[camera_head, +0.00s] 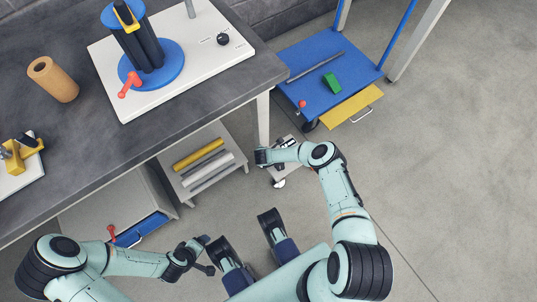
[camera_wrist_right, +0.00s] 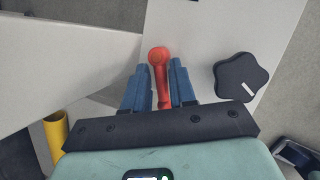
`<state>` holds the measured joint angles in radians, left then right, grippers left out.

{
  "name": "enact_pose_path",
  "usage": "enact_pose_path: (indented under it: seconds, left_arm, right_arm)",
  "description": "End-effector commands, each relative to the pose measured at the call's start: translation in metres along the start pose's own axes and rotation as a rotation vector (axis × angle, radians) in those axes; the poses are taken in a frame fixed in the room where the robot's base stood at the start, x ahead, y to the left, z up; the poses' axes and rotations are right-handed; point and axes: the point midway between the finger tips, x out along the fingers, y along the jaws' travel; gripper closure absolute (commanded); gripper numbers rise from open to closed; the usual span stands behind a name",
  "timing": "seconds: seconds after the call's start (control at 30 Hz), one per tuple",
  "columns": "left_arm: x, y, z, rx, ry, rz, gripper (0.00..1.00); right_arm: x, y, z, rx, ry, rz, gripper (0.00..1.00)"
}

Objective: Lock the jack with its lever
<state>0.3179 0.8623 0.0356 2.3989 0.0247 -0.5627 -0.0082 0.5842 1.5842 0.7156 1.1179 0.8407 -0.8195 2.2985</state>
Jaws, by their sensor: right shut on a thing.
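The red lever (camera_wrist_right: 160,72) stands between the two blue fingers of my right gripper (camera_wrist_right: 160,92) in the right wrist view. The gripper is shut on it, near its rounded end. The lever's lower part is hidden behind the gripper body. Behind it is a light grey panel (camera_wrist_right: 205,40), apparently the jack's, with a black star knob (camera_wrist_right: 240,76) to the right. In the head view my right wrist is beside the table leg, and my arm covers the lever. My left gripper (camera_head: 207,255) is low at the left, away from the jack; its jaws are unclear.
The dark worktable (camera_head: 75,125) carries a white board with a blue-disc stand and another red lever (camera_head: 129,84). A shelf with yellow and grey rolls (camera_head: 198,154) stands below. A blue cart (camera_head: 300,62) is beyond the table. Open floor (camera_head: 440,170) lies to the right.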

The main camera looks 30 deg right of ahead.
Motion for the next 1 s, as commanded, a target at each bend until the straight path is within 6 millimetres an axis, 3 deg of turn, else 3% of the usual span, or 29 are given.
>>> enact_pose_path:
  seconds: [0.43, 1.0]
  left_arm:
    - [0.0011, -0.0004, -0.0005, 0.0, 0.002, 0.0, 0.23]
    - [0.0014, -0.0006, -0.0015, -0.001, 0.005, 0.0, 0.23]
  right_arm:
    - [0.0025, 0.0018, 0.0003, 0.223, -0.052, -0.101, 1.0]
    - [0.0031, 0.0012, 0.0011, 0.259, -0.061, -0.118, 1.0]
